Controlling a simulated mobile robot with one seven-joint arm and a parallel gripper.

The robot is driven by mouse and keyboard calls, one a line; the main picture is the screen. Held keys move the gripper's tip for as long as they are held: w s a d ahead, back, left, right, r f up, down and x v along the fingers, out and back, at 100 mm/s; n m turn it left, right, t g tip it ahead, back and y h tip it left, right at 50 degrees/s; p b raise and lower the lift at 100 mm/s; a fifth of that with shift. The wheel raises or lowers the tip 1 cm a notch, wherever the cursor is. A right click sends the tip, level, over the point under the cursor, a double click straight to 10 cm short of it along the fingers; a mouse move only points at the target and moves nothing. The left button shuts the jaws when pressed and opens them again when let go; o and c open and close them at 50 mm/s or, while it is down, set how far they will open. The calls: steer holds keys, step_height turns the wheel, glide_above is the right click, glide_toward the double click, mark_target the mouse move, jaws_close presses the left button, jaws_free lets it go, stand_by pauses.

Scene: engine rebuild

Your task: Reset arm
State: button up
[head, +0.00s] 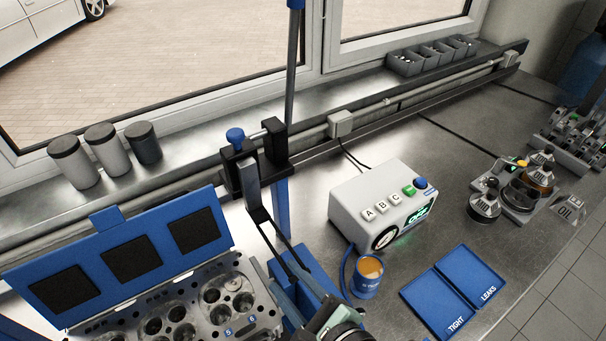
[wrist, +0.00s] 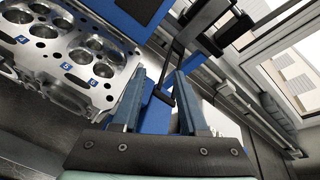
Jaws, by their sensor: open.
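My gripper (head: 284,268) is at the bottom centre of the head view, close to the blue stand with a black clamp head (head: 240,170). In the wrist view my gripper (wrist: 158,82) shows its two blue-grey fingers spread apart. A dark bar of the stand and its blue base (wrist: 155,112) show beyond and between the fingers. I see nothing gripped. Whether the fingers touch the stand cannot be told. Part of the arm is cut off at the lower edge of the head view.
A cylinder head (head: 190,300) with a blue lidded frame (head: 130,255) lies left. A white tester box (head: 385,205), blue cup (head: 367,278) and blue TIGHT/LEAKS tray (head: 455,292) are right. Oil cans (head: 485,205) stand farther right. Bare bench lies behind the tester.

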steer(key=w+d+r+n+t+h+b, duration=0.15)
steer(key=w+r+n+t, duration=0.45)
steer(key=r, duration=0.6)
steer(key=w+d+r+n+t+h, duration=0.1)
steer(key=w+r+n+h, duration=0.25)
steer(key=r+n, duration=0.6)
steer(key=s+r+n+t+h, duration=0.1)
steer(key=s+r+n+t, duration=0.2)
steer(key=r, duration=1)
steer(key=s+r+n+t+h+b, duration=0.1)
steer(key=s+r+n+t, duration=0.3)
steer(key=r, duration=0.9)
steer(key=s+t+h, duration=0.1)
steer(key=s+t, duration=0.1)
steer(key=s, duration=0.1)
steer(key=shift+s+r, duration=0.2)
steer(key=shift+r, duration=0.05)
steer(key=shift+d+f, duration=0.1)
